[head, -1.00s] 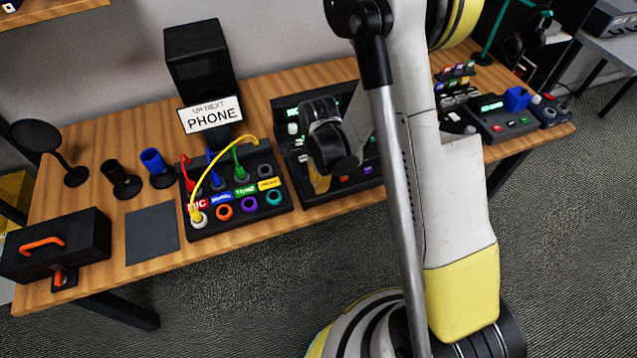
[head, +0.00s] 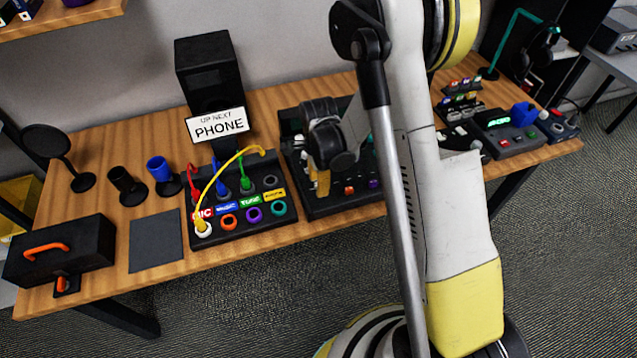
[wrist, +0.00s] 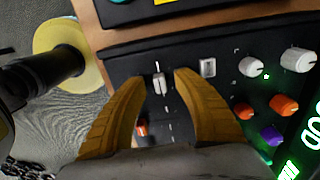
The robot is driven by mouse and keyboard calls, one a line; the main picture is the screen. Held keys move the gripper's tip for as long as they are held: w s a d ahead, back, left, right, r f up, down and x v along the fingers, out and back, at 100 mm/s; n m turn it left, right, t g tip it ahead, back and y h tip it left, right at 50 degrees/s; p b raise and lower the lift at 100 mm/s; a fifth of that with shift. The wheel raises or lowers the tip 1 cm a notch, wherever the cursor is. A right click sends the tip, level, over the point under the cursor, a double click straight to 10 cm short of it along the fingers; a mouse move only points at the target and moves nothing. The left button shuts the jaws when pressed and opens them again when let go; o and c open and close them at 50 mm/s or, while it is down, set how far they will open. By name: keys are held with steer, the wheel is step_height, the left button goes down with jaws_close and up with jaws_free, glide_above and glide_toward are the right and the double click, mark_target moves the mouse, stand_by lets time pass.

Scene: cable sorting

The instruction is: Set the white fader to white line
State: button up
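The white fader (wrist: 159,83) is a small pale cap on the black mixer panel (wrist: 185,45), seen in the wrist view. Short white marks run along its track above and below the cap; which one is the white line I cannot tell. My gripper (wrist: 160,76) is open, with one yellow finger on each side of the fader. Gaps show between the cap and both fingertips. In the head view my gripper (head: 322,184) hangs over the mixer (head: 315,207), and the fader is hidden there.
An orange cap (wrist: 141,128) lies beside the left finger. A white switch (wrist: 208,67) and several white, orange and purple knobs (wrist: 284,105) are right of the fingers. The cable box (head: 240,232) with plugged cables stands left of the mixer.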

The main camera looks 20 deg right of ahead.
step_height(320, 180, up, 12)
stand_by(0.4)
stand_by(0.3)
steer(key=s+r+n+t, duration=0.7)
steer(key=s+r+n, duration=0.8)
steer(key=s+n, duration=0.2)
steer(key=shift+s+r+n, duration=0.15)
steer(key=shift+r+n, duration=0.1)
steer(key=shift+n, duration=0.25)
stand_by(1.1)
